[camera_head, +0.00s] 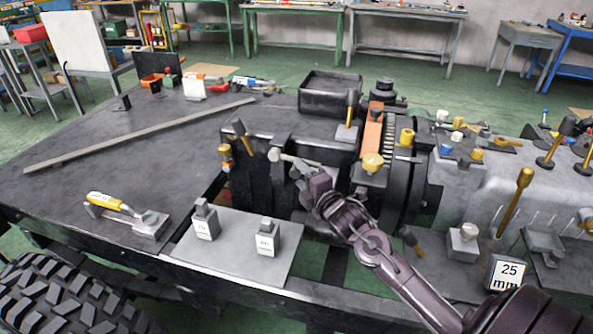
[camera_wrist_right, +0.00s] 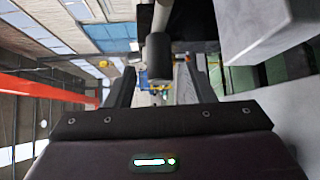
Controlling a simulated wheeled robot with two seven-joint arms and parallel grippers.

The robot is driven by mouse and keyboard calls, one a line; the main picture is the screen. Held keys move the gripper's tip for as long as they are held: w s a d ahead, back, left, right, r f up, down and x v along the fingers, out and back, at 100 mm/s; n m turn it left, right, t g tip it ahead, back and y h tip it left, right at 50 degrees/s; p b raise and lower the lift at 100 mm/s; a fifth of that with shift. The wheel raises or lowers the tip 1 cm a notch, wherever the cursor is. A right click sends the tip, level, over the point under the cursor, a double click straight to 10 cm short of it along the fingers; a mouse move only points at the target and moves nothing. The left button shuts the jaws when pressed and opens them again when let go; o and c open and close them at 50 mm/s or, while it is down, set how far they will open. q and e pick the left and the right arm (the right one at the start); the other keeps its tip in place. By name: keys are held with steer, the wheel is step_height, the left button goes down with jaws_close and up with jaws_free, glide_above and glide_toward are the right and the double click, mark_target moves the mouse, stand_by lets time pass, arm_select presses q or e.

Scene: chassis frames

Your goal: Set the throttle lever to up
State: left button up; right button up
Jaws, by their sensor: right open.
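No label marks the throttle lever. A pale rod (camera_head: 300,160) with a rounded end lies nearly level on the dark engine block, just above my right gripper (camera_head: 304,183). In the right wrist view, a grey rod with a dark cylindrical end (camera_wrist_right: 158,56) shows ahead of and between the fingers of my right gripper (camera_wrist_right: 163,80). The gripper is open, and I see no grip on the rod. I cannot tell whether they touch. A short lever (camera_head: 245,142) with a dark knob and yellow shaft leans on the block to the left. My left gripper is not in view.
A grey plate (camera_head: 235,262) with two labelled blocks lies in front of the engine. A yellow-handled clamp (camera_head: 115,203) lies at the left. A black bin (camera_head: 330,92) stands behind. Other levers stand at the right, including a tall yellow one (camera_head: 516,198). The left tabletop has free room.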

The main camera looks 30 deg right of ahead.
mark_target(296, 171)
steer(key=shift+w+f, duration=0.1)
steer(key=shift+w, duration=1.5)
jaws_close()
